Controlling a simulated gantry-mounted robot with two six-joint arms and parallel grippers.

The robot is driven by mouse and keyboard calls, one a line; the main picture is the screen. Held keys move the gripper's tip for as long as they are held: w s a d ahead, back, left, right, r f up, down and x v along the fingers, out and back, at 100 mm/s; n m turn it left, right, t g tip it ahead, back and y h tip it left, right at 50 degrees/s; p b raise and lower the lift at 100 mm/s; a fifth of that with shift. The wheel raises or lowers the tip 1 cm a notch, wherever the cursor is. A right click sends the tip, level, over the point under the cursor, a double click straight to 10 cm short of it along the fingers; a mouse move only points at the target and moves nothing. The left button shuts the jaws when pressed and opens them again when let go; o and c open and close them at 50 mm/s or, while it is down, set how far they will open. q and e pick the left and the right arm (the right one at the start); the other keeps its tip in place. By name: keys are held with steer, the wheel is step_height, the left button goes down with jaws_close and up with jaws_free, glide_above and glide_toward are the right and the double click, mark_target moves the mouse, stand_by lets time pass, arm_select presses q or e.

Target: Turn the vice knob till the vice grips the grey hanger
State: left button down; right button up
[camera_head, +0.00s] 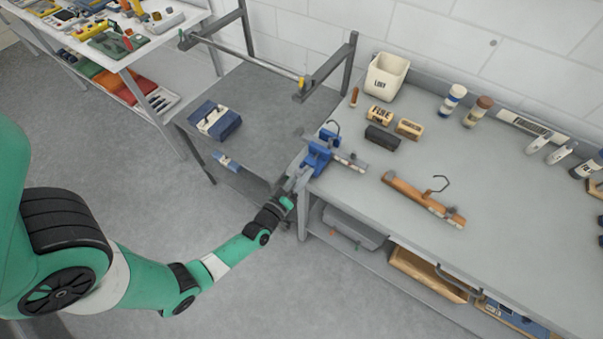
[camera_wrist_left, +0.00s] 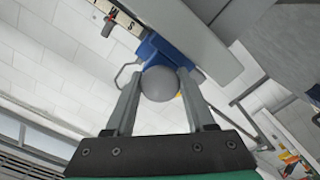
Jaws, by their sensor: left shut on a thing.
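The blue vice (camera_head: 317,158) sits at the left end of the grey workbench (camera_head: 420,241). The grey hanger (camera_head: 350,160) lies at the vice, its hook (camera_head: 334,124) standing up; I cannot tell how tightly the jaws hold it. My left gripper (camera_head: 293,184) reaches the vice from the front left. In the left wrist view the round grey vice knob (camera_wrist_left: 159,83) sits between the fingers of my left gripper (camera_wrist_left: 158,92), which are shut on it. The blue vice body (camera_wrist_left: 160,52) shows behind the knob. My right gripper is in neither view.
A wooden hanger (camera_head: 424,199) lies on the bench right of the vice. Small boxes (camera_head: 380,115), a dark block (camera_head: 381,138) and a white bin (camera_head: 386,76) stand behind. A lower table (camera_head: 245,112) with a blue box (camera_head: 215,120) is at left.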

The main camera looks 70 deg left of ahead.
arm_select(q)
steer(key=m+p, duration=0.1)
steer(key=m, duration=0.3)
steer(key=shift+r+m, duration=0.1)
steer(key=shift+m, duration=0.2)
steer(key=m+p, duration=0.1)
steer(key=m, duration=0.4)
steer(key=shift+m, duration=0.3)
steer(key=m, duration=0.4)
steer(key=shift+p, duration=0.4)
steer(key=m, duration=0.6)
steer(key=shift+p, duration=0.35)
steer(key=m, duration=0.5)
steer(key=m+p, duration=0.1)
steer(key=m, duration=1.4)
steer(key=shift+p, duration=0.4)
steer(key=shift+m, duration=0.4)
